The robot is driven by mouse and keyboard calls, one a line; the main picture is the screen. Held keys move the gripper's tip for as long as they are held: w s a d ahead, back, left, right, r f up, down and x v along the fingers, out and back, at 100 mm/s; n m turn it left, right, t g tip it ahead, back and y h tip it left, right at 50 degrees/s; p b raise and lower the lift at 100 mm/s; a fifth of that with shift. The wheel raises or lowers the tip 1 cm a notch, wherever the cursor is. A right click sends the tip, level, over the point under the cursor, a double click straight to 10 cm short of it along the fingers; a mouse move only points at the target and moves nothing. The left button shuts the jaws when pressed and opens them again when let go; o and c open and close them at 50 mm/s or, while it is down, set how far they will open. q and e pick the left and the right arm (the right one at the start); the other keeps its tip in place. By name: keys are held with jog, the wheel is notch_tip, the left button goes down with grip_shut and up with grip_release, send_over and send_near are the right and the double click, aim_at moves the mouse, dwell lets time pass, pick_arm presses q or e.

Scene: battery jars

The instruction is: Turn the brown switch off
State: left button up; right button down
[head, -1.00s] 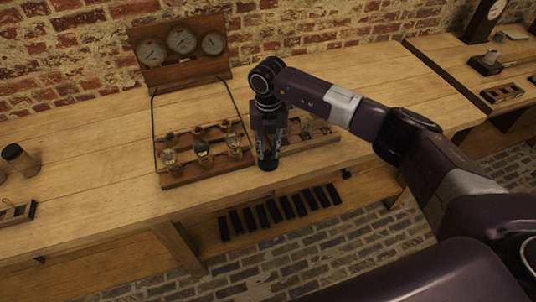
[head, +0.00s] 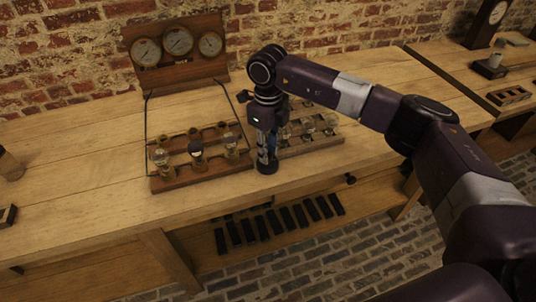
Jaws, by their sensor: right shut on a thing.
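My right gripper (head: 267,164) comes down from above, pointing at the front part of the workbench between two wooden racks. It is shut on a small dark thing at its fingertips. The fingers mostly cover that thing, so I cannot tell its shape or whether it is the brown switch. I cannot make out a brown switch for sure elsewhere. The left wooden rack (head: 200,180) holds several glass jars, one with a dark top. The right wooden rack (head: 312,148), partly behind my gripper, also holds several glass jars. My left gripper is not in view.
A wooden panel with three round gauges (head: 178,42) stands at the back, with dark wires running down to the left rack. Several dark slats (head: 268,226) lie on the lower shelf. A second bench (head: 440,58) stands at right.

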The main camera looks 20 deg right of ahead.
aim_at(269, 154)
jog(key=shift+r+n, duration=0.1)
jog(key=shift+n, duration=0.4)
jog(key=shift+w, duration=0.1)
jog(key=c, duration=1.7)
grip_release()
notch_tip(269, 154, up, 12)
